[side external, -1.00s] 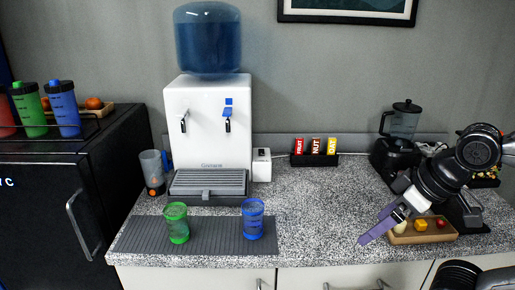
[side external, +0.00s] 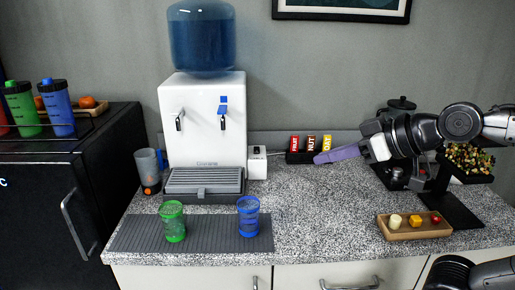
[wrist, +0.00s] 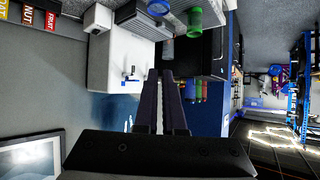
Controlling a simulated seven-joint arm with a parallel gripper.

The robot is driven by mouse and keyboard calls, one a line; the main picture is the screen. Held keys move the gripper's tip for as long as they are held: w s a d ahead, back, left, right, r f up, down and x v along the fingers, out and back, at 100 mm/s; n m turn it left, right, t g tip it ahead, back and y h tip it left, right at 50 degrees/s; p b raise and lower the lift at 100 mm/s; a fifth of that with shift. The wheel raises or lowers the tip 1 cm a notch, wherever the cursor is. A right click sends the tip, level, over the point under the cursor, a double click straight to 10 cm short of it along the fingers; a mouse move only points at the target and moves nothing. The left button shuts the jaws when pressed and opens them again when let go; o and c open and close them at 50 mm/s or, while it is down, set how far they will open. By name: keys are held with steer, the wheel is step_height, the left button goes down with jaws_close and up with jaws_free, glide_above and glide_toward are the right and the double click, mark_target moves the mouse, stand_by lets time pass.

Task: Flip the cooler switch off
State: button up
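The white water cooler (side external: 202,125) with its blue bottle stands on the counter against the wall. A small white switch box (side external: 257,162) sits beside its right side; the wrist view shows it rotated (wrist: 97,18). Which way its switch is set is too small to tell. My gripper (side external: 318,159) is up above the counter, right of the switch box and apart from it, its purple fingers pointing left. In the wrist view the fingers (wrist: 160,72) lie side by side, nearly together, with nothing held between them.
A black holder with fruit, nut and oat packets (side external: 312,143) stands by the wall behind my fingertips. A green cup (side external: 173,222) and a blue cup (side external: 248,217) stand on the grey mat. A wooden tray (side external: 413,231) with food pieces is front right. The middle counter is clear.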

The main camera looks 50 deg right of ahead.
steer(key=w+r+t, duration=0.1)
steer(key=w+r, duration=0.1)
steer(key=w+r+t, duration=0.1)
steer(key=w, duration=0.1)
steer(key=w+r+m, duration=0.1)
steer(key=w+r, duration=0.1)
steer(key=shift+w+d+r+t, duration=0.3)
steer(key=shift+r+t, duration=0.05)
steer(key=shift+t, duration=0.05)
jaws_close()
steer(key=w+d+r+m+t+h, duration=0.1)
steer(key=w+d+r+m+h, duration=0.25)
steer(key=w, duration=0.55)
steer(key=w+d+m+t+h, duration=0.2)
steer(key=w+d+m+h, duration=0.1)
steer(key=w+d+h, duration=0.4)
steer(key=w+d+f+g, duration=0.1)
steer(key=w+f+g, duration=0.1)
steer(key=f, duration=0.6)
steer(key=w+d+f+m+g+h, duration=0.1)
steer(key=w+f, duration=0.3)
steer(key=f, duration=0.4)
steer(key=w+d+f+m+g+h, duration=0.1)
steer(key=w+d+f+g, duration=0.1)
steer(key=f, duration=0.6)
steer(key=shift+w+f+g, duration=0.15)
steer(key=shift+w+g, duration=0.15)
steer(key=shift+w, duration=0.45)
